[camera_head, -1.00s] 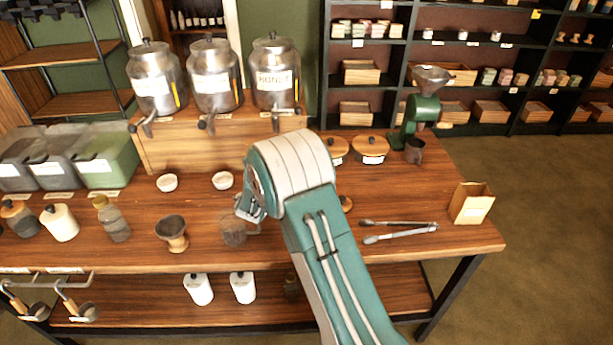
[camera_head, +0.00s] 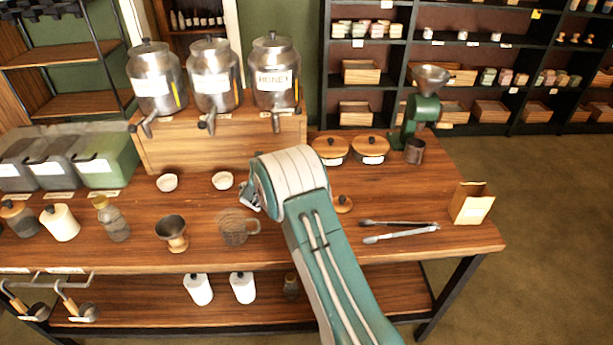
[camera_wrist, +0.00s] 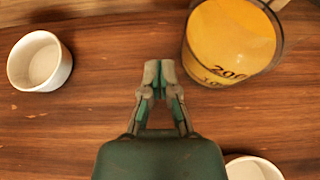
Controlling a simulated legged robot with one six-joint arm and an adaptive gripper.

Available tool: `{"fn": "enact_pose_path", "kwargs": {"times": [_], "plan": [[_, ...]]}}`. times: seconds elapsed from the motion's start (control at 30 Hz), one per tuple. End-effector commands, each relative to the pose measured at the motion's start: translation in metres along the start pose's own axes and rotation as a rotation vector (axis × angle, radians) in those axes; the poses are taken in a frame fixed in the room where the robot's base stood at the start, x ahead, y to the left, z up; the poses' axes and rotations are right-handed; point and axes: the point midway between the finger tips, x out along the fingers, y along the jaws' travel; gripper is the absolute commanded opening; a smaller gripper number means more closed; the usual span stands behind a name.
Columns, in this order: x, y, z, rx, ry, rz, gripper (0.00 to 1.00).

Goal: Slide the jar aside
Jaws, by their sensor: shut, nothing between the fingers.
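A clear glass jar-like cup (camera_head: 234,229) with a side handle stands upright on the wooden table, near its front edge. What appears to be the same glass (camera_wrist: 232,42) shows orange-yellow and dark number marks at the upper right of the wrist view. My gripper (camera_wrist: 158,68) is shut and empty, with its fingertips beside the glass and a visible gap between them. In the head view my gripper (camera_head: 252,204) hangs behind and right of the cup, partly hidden by my arm.
Two small white bowls (camera_head: 222,181) (camera_head: 167,183) stand behind the cup. A dark-topped wooden stand (camera_head: 172,230) is to its left. A small round wooden piece (camera_head: 343,204) and metal tongs (camera_head: 400,231) lie right of my arm. Bare table lies around the tongs.

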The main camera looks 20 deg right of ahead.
Motion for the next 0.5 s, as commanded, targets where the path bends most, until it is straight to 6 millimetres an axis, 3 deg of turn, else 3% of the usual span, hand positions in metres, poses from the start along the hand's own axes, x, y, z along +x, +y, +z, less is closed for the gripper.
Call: {"fn": "enact_pose_path", "kwargs": {"times": [0.27, 0.5], "plan": [[0.017, -0.001, 0.011, 0.002, -0.001, 0.000, 0.00], [0.016, -0.020, 0.010, 0.000, -0.001, -0.002, 0.00]]}}
